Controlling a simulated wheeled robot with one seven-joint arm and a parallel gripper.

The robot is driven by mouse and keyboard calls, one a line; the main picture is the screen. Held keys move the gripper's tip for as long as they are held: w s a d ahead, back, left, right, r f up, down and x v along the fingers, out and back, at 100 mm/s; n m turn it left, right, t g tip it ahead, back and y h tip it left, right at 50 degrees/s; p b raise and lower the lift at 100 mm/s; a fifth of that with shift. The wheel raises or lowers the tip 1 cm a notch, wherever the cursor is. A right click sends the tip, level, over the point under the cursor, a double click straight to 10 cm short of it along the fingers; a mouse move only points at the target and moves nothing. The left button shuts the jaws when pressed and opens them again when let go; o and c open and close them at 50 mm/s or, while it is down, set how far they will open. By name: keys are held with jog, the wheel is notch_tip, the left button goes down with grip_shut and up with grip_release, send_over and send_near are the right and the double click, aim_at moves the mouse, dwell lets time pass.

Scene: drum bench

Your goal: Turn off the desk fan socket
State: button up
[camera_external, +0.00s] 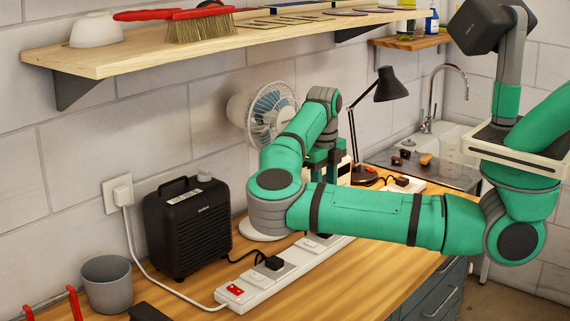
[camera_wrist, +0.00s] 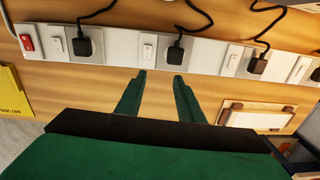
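A white socket strip (camera_external: 250,297) lies along the bench, partly hidden behind my arm. The wrist view shows it across the top, with a red switch (camera_wrist: 28,43) at the left end, then white rocker switches (camera_wrist: 147,50) beside sockets with black plugs (camera_wrist: 175,52). The white desk fan (camera_external: 265,110) stands by the wall, its lower part largely behind my arm. I cannot tell which plug is the fan's. My gripper (camera_wrist: 160,74) is open and empty, its fingertips apart near the strip's lower edge, below that switch and plug. Contact cannot be told.
A black heater (camera_external: 188,228) and a grey cup (camera_external: 107,284) stand to the left. A black lamp (camera_external: 390,85) stands to the right, near the sink. A wooden shelf (camera_external: 150,55) hangs above. In the wrist view, a yellow card (camera_wrist: 12,97) and a wooden-edged tray (camera_wrist: 258,115) flank the gripper.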

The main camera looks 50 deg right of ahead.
aim_at(314, 244)
jog(key=a+f, duration=0.1)
jog(key=f, duration=0.6)
jog(key=a+f, duration=0.1)
jog(key=f, duration=0.2)
jog(key=shift+w+a+f, duration=0.3)
